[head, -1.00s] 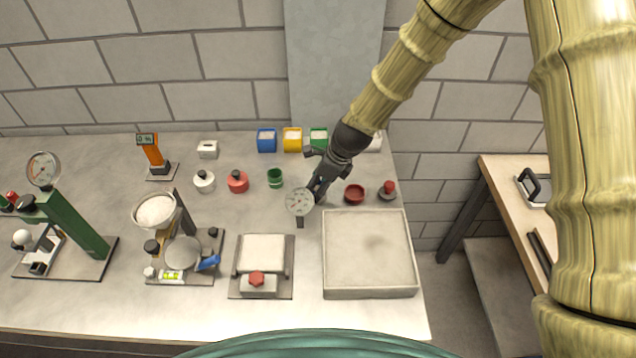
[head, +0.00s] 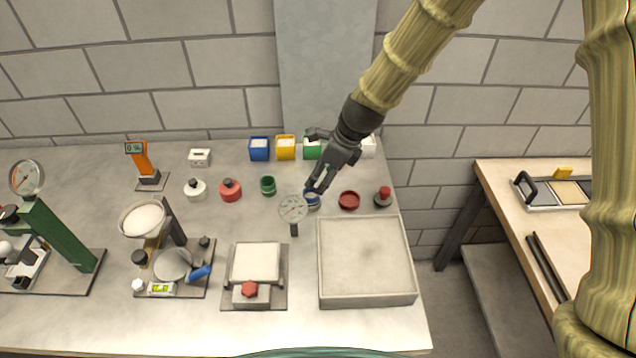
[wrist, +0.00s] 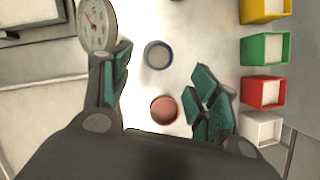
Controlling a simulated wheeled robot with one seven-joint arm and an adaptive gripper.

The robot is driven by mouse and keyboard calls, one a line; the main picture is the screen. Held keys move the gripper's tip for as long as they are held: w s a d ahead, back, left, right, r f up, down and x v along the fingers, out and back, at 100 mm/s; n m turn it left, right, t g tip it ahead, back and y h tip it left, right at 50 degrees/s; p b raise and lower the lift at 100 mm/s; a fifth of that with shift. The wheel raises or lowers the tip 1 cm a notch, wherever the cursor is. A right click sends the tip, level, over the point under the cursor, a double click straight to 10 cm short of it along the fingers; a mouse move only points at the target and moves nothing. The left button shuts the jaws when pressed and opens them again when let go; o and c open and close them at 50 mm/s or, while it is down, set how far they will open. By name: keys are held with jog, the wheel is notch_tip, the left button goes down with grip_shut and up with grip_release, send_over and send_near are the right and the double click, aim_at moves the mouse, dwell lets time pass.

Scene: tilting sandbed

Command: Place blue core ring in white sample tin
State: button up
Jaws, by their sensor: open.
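The blue core ring (head: 313,201) stands on the bench just below my fingertips in the head view, partly covered by them. In the wrist view the blue ring (wrist: 158,55) shows whole, with a pale inside, lying ahead between the spread fingers. My gripper (head: 318,182) is open and empty; its fingers also show in the wrist view (wrist: 163,72). The white sample tin (head: 368,146) is at the right end of the back row, partly hidden by my gripper. It shows in the wrist view as a white square box (wrist: 262,128) at the right.
A dial gauge (head: 293,208) stands close left of the blue ring. Blue (head: 259,148), yellow (head: 286,147) and green (head: 312,148) tins line the back. A sand tray (head: 365,260) lies in front.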

jog(key=shift+b+v, duration=0.5)
jog(key=shift+v, duration=1.65)
